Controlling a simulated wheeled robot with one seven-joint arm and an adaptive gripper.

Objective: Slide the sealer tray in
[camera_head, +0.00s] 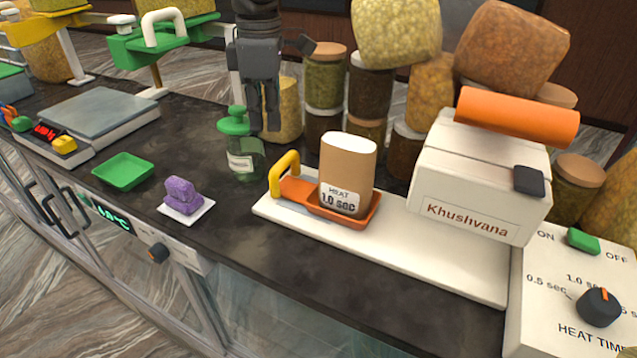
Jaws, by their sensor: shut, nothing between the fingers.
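The sealer tray (296,188) is orange with a yellow upright handle (287,167) at its left end. It rests on the long white base (430,255) of the sealer, to the left of the white sealer body marked "Khushvana" (473,190). A brown pouch (346,170) with a white top and a label reading "HEAT 1.0 sec" stands upright on the tray. My gripper (263,128) points down, shut and empty. In the picture it is up and to the left of the handle, apart from it.
A green-capped jar (245,158) stands beside my gripper's tips. Stacked spice jars (325,75) are behind the tray. An orange roll (516,115) lies on top of the sealer. The dark counter in front is clear.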

